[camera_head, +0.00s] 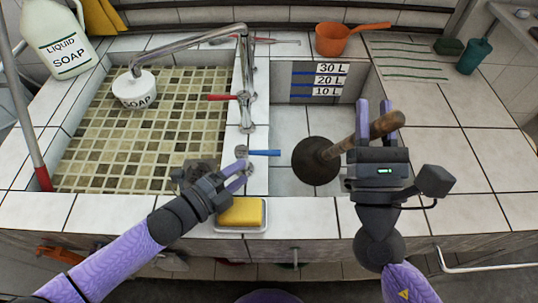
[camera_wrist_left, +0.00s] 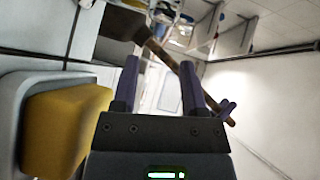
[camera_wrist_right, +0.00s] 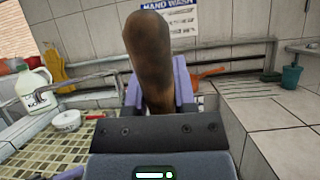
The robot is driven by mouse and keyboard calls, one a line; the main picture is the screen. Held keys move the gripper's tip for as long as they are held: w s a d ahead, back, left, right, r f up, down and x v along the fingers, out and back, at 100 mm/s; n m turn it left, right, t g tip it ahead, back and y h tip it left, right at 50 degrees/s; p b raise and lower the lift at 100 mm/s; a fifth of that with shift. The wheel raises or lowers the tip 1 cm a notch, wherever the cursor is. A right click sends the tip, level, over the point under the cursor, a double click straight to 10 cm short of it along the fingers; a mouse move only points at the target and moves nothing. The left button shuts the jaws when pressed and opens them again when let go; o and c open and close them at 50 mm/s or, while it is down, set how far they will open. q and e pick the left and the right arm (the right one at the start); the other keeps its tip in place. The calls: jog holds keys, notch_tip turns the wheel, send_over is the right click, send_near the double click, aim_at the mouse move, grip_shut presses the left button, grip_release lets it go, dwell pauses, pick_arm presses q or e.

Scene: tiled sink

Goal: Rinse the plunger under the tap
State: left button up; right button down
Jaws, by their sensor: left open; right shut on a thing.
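The plunger has a dark rubber cup (camera_head: 316,161) and a brown wooden handle (camera_head: 383,127). My right gripper (camera_head: 374,112) is shut on the handle and holds the plunger tilted over the right basin, cup toward the left. In the right wrist view the handle (camera_wrist_right: 150,55) rises between the fingers. My left gripper (camera_head: 243,176) is open and empty near the divider, beside the blue-handled lever (camera_head: 264,153). The tap (camera_head: 190,41) has its spout over the left tiled basin, and a red-handled lever (camera_head: 222,97) sits on its post. The left wrist view also shows the plunger handle (camera_wrist_left: 170,62).
A yellow sponge (camera_head: 241,211) lies in a white dish at the front edge. A round white soap container (camera_head: 135,89) is under the spout. A soap jug (camera_head: 57,37) stands back left. An orange pot (camera_head: 335,38) and teal cup (camera_head: 474,56) are at the back right.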

aim_at(269, 151)
pick_arm(q)
jog(key=b+x, duration=0.2)
jog(key=x, duration=0.6)
jog(key=shift+w+f, duration=0.1)
pick_arm(e)
notch_tip(269, 151, down, 2)
jog(key=shift+w+f, duration=0.1)
jog(key=shift+f, duration=0.15)
pick_arm(q)
jog(key=shift+w+d, duration=0.4)
pick_arm(e)
jog(key=shift+f, duration=0.1)
pick_arm(q)
grip_shut()
dwell(0.3)
